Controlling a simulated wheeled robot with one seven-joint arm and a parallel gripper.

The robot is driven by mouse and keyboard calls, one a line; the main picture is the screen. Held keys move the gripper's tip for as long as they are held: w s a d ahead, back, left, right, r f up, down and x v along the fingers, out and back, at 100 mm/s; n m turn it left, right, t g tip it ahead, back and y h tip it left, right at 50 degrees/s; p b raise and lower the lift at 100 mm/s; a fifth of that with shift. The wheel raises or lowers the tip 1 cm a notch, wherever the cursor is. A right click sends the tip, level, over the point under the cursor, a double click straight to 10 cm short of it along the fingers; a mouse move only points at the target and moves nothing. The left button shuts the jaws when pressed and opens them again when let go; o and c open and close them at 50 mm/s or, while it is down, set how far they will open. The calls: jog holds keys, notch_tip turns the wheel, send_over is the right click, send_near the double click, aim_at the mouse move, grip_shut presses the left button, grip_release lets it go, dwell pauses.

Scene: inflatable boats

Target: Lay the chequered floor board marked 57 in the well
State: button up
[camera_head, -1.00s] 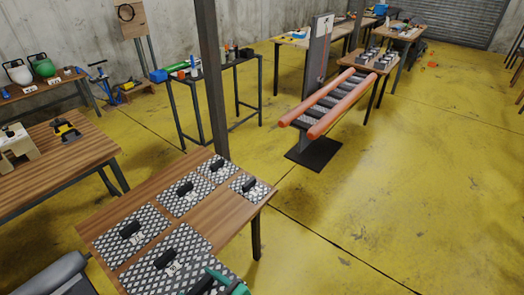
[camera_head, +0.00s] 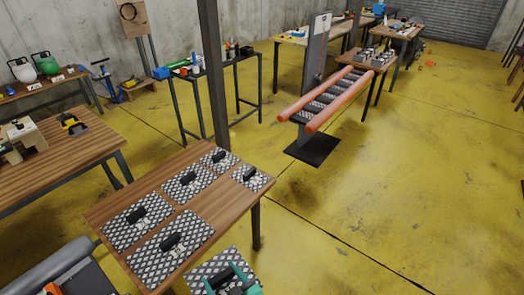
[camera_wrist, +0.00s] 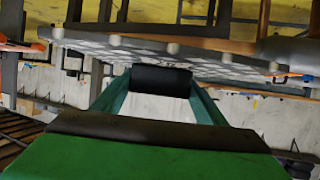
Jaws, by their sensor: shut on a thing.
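My gripper (camera_head: 236,278) with teal fingers is shut on the black handle of a chequered floor board (camera_head: 207,268) at the bottom of the head view. The board is held beyond the table's near right edge. In the wrist view the black handle (camera_wrist: 160,80) lies between the fingers, and the board (camera_wrist: 215,62) shows nearly edge-on. Its number cannot be read. The inflatable boat (camera_head: 283,115), with two orange tubes, stands on a pedestal farther off. Dark sections and gaps show between its tubes; the well's marking cannot be read.
Several other chequered boards with black handles, including a large one (camera_head: 150,258), lie on the wooden table (camera_head: 215,205). A dark post (camera_head: 213,75) rises behind this table. A workbench (camera_head: 80,155) stands at left. The yellow floor (camera_head: 370,210) is clear at right.

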jog(key=w+d+f+m+t+h, duration=0.1)
jog(key=w+d+f+m+h, duration=0.1)
jog(key=d+f, duration=0.4)
jog(key=w+d+f+m+t+h, duration=0.1)
jog(key=d+f+m+h, duration=0.4)
jog(key=f, duration=0.6)
jog(key=shift+w+d+t+h, duration=0.3)
jog(key=shift+w+d+h, duration=0.25)
jog(key=shift+d, duration=0.25)
jog(key=shift+r, duration=0.1)
